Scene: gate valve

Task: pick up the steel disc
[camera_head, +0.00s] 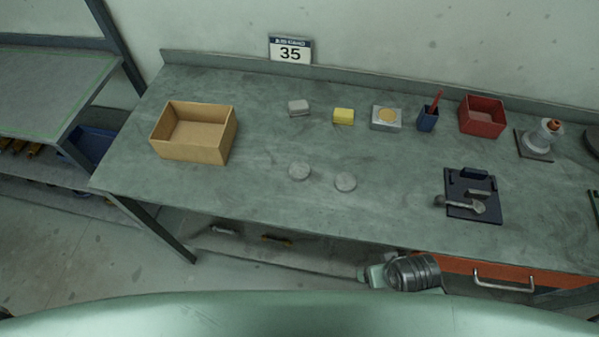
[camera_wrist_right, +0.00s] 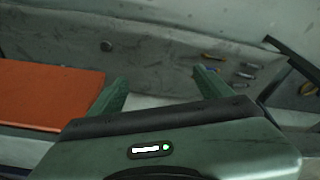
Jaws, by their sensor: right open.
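In the head view only a part of my arm shows at the bench's front edge. My left gripper is not in view.
The workbench (camera_head: 270,205) holds a cardboard box (camera_head: 190,150) at left. A grey block (camera_head: 299,107), yellow block (camera_head: 344,116), square-based item (camera_head: 386,118), blue cup (camera_head: 428,119) and red bin (camera_head: 482,115) stand behind. A dark tray (camera_head: 485,207) lies right.

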